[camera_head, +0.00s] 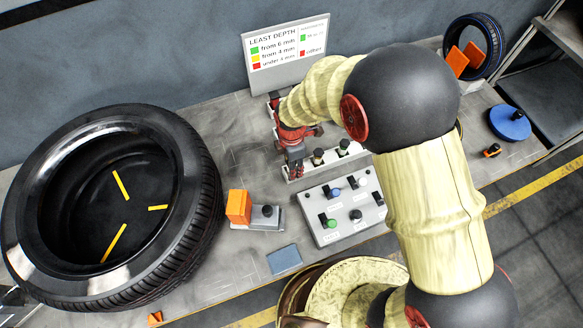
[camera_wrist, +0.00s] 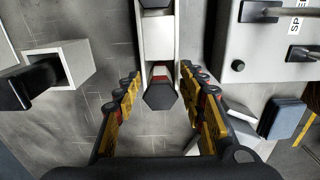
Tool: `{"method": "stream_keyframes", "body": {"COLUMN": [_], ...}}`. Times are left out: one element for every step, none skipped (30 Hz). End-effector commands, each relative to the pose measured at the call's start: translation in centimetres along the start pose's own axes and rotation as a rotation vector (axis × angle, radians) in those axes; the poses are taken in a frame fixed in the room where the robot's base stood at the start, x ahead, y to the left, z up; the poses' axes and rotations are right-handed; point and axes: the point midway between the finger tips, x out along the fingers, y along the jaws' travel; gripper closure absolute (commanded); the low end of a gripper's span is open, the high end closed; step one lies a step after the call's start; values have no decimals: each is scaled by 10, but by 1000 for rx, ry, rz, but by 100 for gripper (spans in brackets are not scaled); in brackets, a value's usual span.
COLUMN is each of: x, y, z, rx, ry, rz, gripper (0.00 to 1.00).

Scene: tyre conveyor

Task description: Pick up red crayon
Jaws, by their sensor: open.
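In the wrist view, the red crayon (camera_wrist: 159,94) shows its dark hexagonal end with a red band behind it. It sits at the near end of a pale holder (camera_wrist: 157,40). My gripper (camera_wrist: 158,78) is open, with its yellow-and-black fingers apart on either side of the crayon's end. I see no finger touching it. In the head view, my gripper (camera_head: 293,160) is at the left end of the pale holder (camera_head: 330,160), where it hides the crayon. Other dark-topped crayons (camera_head: 318,155) stand further right in that holder.
A large tyre (camera_head: 195,190) lies at the left. An orange block (camera_head: 238,206) and a control panel (camera_head: 345,205) with knobs are near my gripper. A sign (camera_head: 288,55) stands behind. A blue-grey pad (camera_head: 284,259) lies at the front. A blue disc (camera_head: 509,124) is far right.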

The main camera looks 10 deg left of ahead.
Motion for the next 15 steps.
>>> {"method": "stream_keyframes", "body": {"x": [-1, -1, -1, -1, -1, -1, -1, -1, -1, -1, -1, -1, -1, -1, -1], "y": [1, 1, 1, 0, 0, 0, 0, 0, 0, 0, 0, 0, 0, 0, 0], "z": [0, 0, 0, 0, 0, 0, 0, 0, 0, 0, 0, 0, 0, 0, 0], "rx": [0, 0, 0, 0, 0, 0, 0, 0, 0, 0, 0, 0, 0, 0, 0], "ry": [0, 0, 0, 0, 0, 0, 0, 0, 0, 0, 0, 0, 0, 0, 0], "rz": [2, 2, 2, 1, 1, 1, 1, 1, 1, 1, 1, 1, 1, 1, 1], "gripper": [59, 59, 59, 59, 60, 62, 64, 66, 68, 70, 72, 74, 76, 77, 80]}}
